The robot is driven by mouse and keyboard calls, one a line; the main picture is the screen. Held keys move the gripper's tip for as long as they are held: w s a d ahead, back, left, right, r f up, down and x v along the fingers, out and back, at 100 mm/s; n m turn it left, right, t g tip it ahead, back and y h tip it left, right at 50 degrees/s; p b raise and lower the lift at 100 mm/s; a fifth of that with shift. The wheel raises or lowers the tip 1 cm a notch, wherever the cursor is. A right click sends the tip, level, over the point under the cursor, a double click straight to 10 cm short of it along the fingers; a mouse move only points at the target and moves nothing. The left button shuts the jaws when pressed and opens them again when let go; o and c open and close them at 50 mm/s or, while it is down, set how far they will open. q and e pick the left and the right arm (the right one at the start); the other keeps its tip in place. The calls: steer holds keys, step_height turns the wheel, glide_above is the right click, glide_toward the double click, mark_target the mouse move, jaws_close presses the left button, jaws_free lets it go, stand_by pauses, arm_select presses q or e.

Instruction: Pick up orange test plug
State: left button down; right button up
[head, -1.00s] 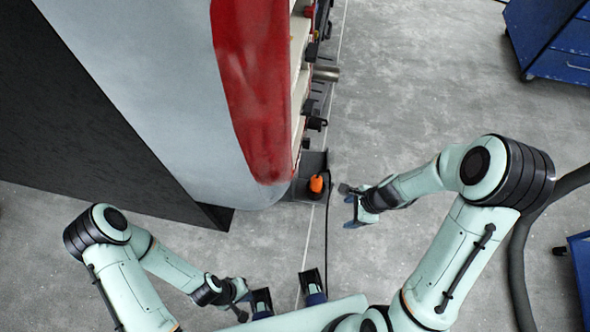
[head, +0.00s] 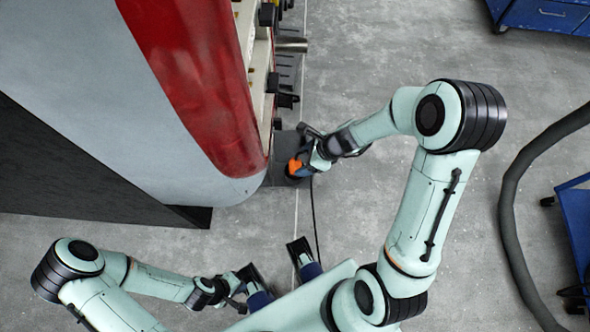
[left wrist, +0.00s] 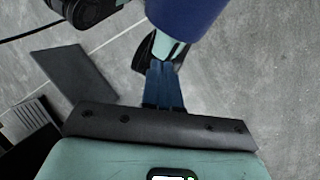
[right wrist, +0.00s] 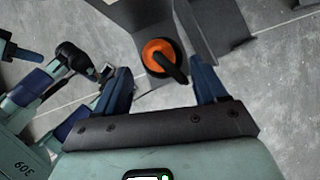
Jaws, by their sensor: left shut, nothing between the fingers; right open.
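The orange test plug (head: 294,168) stands on a dark plate at the lower corner of the red and grey coach body, with a black cable. In the right wrist view the plug (right wrist: 158,54) shows a round orange top and a black cable or handle, ahead of and between the fingertips. My right gripper (right wrist: 160,82) is open with its blue fingers apart. In the head view my right gripper (head: 309,156) is right beside the plug and partly overlaps it; contact cannot be told. My left gripper (left wrist: 163,85) is shut and empty, low in the head view (head: 238,294).
The coach body (head: 160,110) fills the left, with dark fittings along its edge. A black cable (head: 313,212) runs down from the plug. A blue cart (head: 548,14) stands at the top right. A thick grey hose (head: 512,190) lies right. The middle floor is clear.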

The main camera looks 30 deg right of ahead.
mark_target(299, 161)
steer(key=b+x, duration=0.2)
steer(key=x, duration=0.3)
steer(key=shift+w+a+b, duration=0.2)
steer(key=shift+a+b, duration=0.05)
steer(key=shift+b, duration=0.05)
steer(key=shift+c, duration=0.3)
steer(key=shift+r, duration=0.1)
steer(key=c, duration=1.2)
